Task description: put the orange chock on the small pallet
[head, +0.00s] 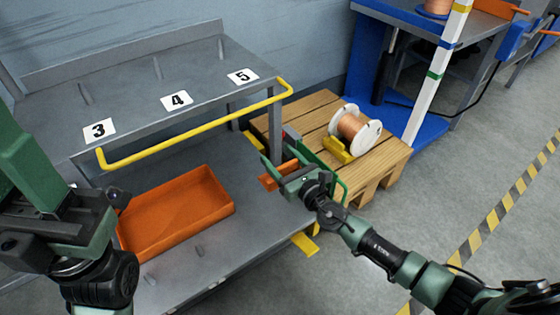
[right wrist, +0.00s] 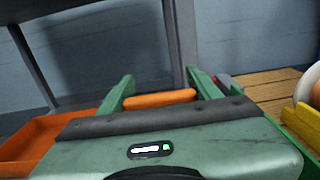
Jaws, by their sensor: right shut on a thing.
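The orange chock (head: 275,178) is between the fingers of my right gripper (head: 279,164), which is shut on it. The chock also shows between the two green fingers in the right wrist view (right wrist: 160,98). It is held over the right end of the lower shelf, left of the wooden pallet (head: 312,117). The pallet is low on the floor, and its near left part is hidden by my right gripper. My left gripper (head: 118,198) is at the left, near the orange tray; its finger opening cannot be made out.
A copper spool (head: 356,128) with white flanges and a yellow chock (head: 337,149) sit on the pallet. The orange tray (head: 178,207) lies on the grey cart's lower shelf. A yellow rail (head: 200,123) edges the upper shelf. The pallet's far left boards look clear.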

